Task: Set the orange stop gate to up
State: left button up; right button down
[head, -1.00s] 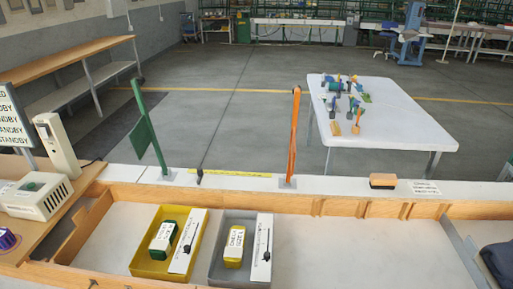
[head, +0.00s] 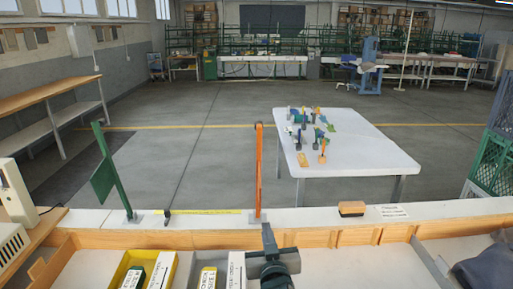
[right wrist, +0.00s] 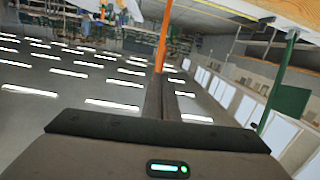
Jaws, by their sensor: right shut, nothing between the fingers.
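The orange stop gate (head: 259,170) is a thin bar standing near upright on a small grey base on the white ledge. In the right wrist view, which looks upside down, the orange bar (right wrist: 163,42) shows just beyond my fingertips. My right gripper (head: 267,232) is at the bottom middle of the head view, in front of the gate's foot. Its dark fingers (right wrist: 161,90) are shut and empty. I cannot tell whether they touch the bar. My left gripper is not in view.
A green gate (head: 107,172) leans left on the same ledge. A yellow strip (head: 205,211) lies between the gates. An orange-topped block (head: 352,208) sits to the right. A yellow bin (head: 120,270) stands in the tray below. A white table (head: 380,160) stands behind.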

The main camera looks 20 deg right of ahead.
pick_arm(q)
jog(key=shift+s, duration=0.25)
pick_arm(e)
jog(key=w+r+m+t+h, duration=0.1)
jog(key=w+r+t+h, duration=0.1)
jog(key=r, duration=1.2)
jog(key=shift+w+t+h, duration=0.3)
jog(key=shift+w+t, duration=0.5)
jog(key=shift+w, duration=0.45)
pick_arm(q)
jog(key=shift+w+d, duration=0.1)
